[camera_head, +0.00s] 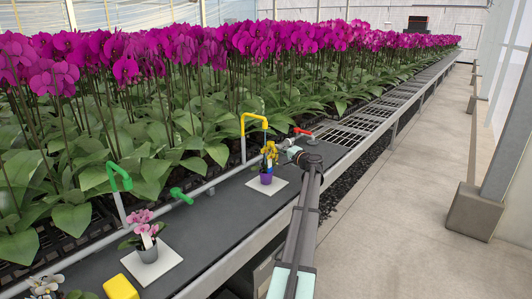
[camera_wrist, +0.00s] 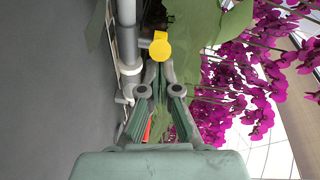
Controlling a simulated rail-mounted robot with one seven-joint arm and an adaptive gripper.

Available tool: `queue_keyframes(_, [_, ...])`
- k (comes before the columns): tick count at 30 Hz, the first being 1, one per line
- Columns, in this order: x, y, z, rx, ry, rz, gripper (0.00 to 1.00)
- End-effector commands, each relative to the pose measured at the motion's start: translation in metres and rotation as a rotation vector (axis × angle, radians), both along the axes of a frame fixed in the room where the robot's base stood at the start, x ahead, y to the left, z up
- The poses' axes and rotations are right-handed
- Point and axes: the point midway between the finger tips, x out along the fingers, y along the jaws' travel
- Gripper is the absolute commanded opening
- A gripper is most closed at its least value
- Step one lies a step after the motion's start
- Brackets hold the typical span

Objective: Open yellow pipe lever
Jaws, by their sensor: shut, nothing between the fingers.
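In the wrist view a round yellow part (camera_wrist: 162,47) sits beside a grey pipe (camera_wrist: 128,45), joined to it by a short grey fitting; it looks like the end of the yellow lever. My gripper (camera_wrist: 159,68) is shut and empty, with its fingertips just short of the yellow part; I cannot tell whether they touch. In the head view a yellow hooked pipe (camera_head: 254,117) rises from the pipe along the bench. My gripper (camera_head: 278,147) is near its foot, small and partly merged with yellow flowers, so the lever is hard to make out there.
A purple pot with yellow flowers (camera_head: 266,178) stands close to my gripper. A red lever (camera_head: 302,132) lies just beyond. Green hooked pipe (camera_head: 119,177), green lever (camera_head: 181,195), pink orchid pot (camera_head: 148,249) and yellow block (camera_head: 121,287) are nearer. Dense magenta orchids (camera_head: 190,50) fill the back.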

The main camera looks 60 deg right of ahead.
Motion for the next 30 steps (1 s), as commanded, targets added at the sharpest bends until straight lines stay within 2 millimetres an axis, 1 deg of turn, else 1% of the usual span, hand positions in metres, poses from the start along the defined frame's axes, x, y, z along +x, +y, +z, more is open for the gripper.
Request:
queue_keyframes(1, [-0.002, 0.002, -0.003, 0.000, 0.000, -0.003, 0.00])
queue_keyframes(3, [-0.001, 0.005, -0.003, 0.000, -0.001, -0.004, 0.00])
queue_keyframes(12, [0.007, 0.015, -0.001, 0.000, 0.000, -0.003, 0.00])
queue_keyframes(30, [0.010, 0.017, 0.000, 0.001, 0.000, -0.002, 0.00])
